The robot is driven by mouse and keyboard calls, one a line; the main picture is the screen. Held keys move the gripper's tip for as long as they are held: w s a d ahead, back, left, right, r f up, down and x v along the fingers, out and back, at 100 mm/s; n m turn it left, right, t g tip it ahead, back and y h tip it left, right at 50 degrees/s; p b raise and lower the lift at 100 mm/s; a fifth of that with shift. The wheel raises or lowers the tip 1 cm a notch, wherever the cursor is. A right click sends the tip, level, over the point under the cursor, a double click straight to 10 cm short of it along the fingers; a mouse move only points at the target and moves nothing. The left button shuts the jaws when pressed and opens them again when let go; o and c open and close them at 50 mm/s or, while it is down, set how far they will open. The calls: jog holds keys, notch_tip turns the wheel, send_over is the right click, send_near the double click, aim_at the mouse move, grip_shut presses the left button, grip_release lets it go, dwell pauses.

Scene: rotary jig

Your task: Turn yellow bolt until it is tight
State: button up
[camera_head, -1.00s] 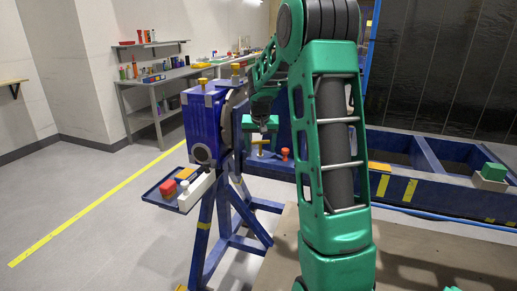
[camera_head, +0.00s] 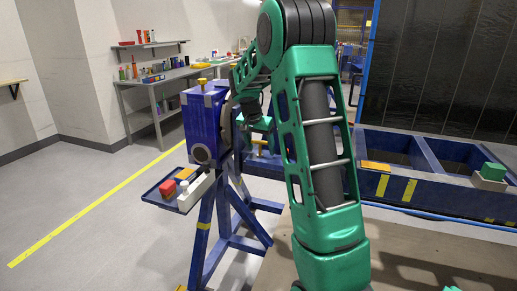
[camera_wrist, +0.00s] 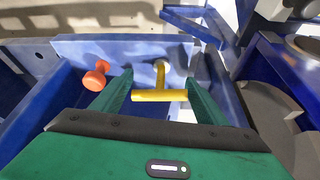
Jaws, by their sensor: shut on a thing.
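The yellow bolt (camera_wrist: 160,94) has a T-shaped handle and stands in a blue plate (camera_wrist: 125,48). In the wrist view its crossbar lies between the two green fingers of my gripper (camera_wrist: 158,92), one at each end. My gripper is shut on the crossbar. In the head view the yellow bolt (camera_head: 262,144) shows just below my gripper (camera_head: 258,126), beside the jig. The bolt's thread is hidden, so how deep it sits cannot be told.
An orange knob (camera_wrist: 96,75) stands left of the bolt in the wrist view. The jig's blue box (camera_head: 202,122) on its stand is close at left, with another yellow bolt (camera_head: 202,82) on top. A tray (camera_head: 160,193) with small blocks juts from the stand.

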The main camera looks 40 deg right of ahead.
jog(key=shift+w+a+r, duration=0.15)
jog(key=shift+w+a, duration=0.3)
jog(key=shift+w, duration=0.05)
jog(key=o, duration=0.9)
jog(key=shift+c, duration=0.2)
jog(key=shift+s+d, duration=0.1)
jog(key=shift+s+d, duration=0.15)
jog(key=shift+s, duration=0.05)
jog(key=v, duration=1)
jog(key=shift+a+r, duration=0.2)
jog(key=shift+a, duration=0.05)
jog(key=s+a+f+n+y, duration=0.1)
jog(key=s+a, duration=0.4)
jog(key=s, duration=0.7)
jog(key=s+a+f+n+g+y, duration=0.1)
jog(key=s+a+f+n, duration=0.2)
jog(key=s, duration=1)
jog(key=s+a+f+n+y, duration=0.2)
jog(key=s+a, duration=0.5)
jog(key=s, duration=0.6)
notch_tip(320, 180, down, 3)
jog(key=shift+s+a+r+n+g, duration=0.15)
jog(key=shift+a+n+g, duration=0.15)
jog(key=shift+n, duration=0.2)
